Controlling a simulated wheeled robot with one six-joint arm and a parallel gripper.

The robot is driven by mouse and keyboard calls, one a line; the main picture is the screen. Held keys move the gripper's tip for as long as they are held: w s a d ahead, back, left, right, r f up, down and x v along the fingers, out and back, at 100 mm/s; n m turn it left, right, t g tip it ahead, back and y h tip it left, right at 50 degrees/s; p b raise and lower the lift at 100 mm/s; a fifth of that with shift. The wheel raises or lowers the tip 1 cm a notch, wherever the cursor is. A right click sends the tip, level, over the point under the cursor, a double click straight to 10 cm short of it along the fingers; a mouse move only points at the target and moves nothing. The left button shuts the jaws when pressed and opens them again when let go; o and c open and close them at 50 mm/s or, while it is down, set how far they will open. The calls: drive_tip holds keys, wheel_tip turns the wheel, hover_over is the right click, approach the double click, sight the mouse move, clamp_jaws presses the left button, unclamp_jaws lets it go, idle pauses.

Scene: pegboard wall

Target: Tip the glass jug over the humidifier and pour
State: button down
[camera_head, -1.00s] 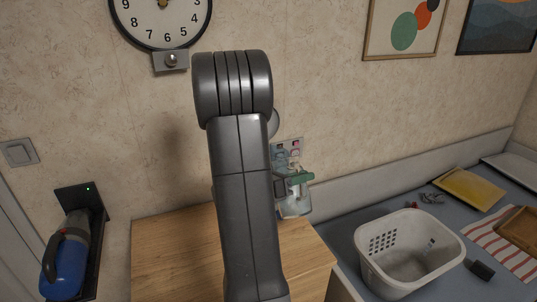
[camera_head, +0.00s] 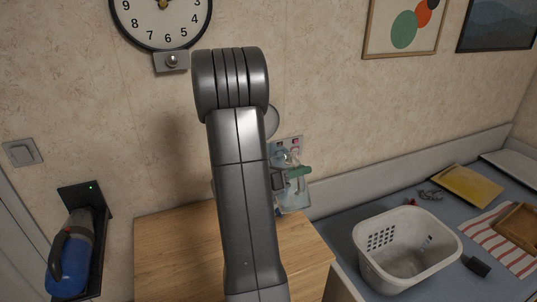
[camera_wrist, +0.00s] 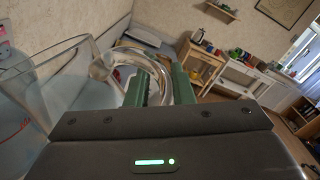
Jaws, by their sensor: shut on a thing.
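The glass jug (camera_wrist: 98,68) is clear and fills the left of the wrist view, with its curved handle (camera_wrist: 150,62) between my green fingers. My gripper (camera_wrist: 160,86) is shut on that handle. The jug looks tilted, but how far is hard to tell. I cannot make out the humidifier for certain; my arm hides much of the wooden top. No falling stream is visible.
The wooden top (camera_head: 175,250) is bare at left. A white basket (camera_head: 395,275) stands at right on the blue surface, near a yellow folder (camera_head: 468,186) and a striped cloth (camera_head: 480,232). A blue hand vacuum (camera_head: 70,265) hangs at far left. The wall is close behind.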

sight(294, 158)
drive_tip(key=shift+w+r+p, duration=0.1)
drive_tip(key=shift+r+p, duration=0.2)
drive_tip(key=shift+r, duration=0.05)
drive_tip(key=shift+w+a+r+p, duration=0.15)
drive_tip(key=shift+r+p, duration=0.15)
drive_tip(key=shift+p, duration=0.35)
drive_tip(key=shift+w+r+n+p, duration=0.1)
drive_tip(key=shift+r+n+p, duration=0.05)
drive_tip(key=shift+n+p, duration=0.2)
drive_tip(key=shift+w+r+n+p, duration=0.2)
drive_tip(key=shift+r+n+p, duration=0.2)
drive_tip(key=shift+p, duration=0.4)
drive_tip(key=shift+w+a+r+n+p, duration=0.25)
drive_tip(key=shift+w+r+n+p, duration=0.3)
drive_tip(key=shift+p, duration=0.95)
drive_tip(key=shift+w+a+r+n, duration=0.1)
drive_tip(key=shift+w+r+n, duration=0.05)
drive_tip(key=shift+r+n, duration=0.3)
drive_tip(key=shift+w+a, duration=0.1)
drive_tip(key=shift+w, duration=0.1)
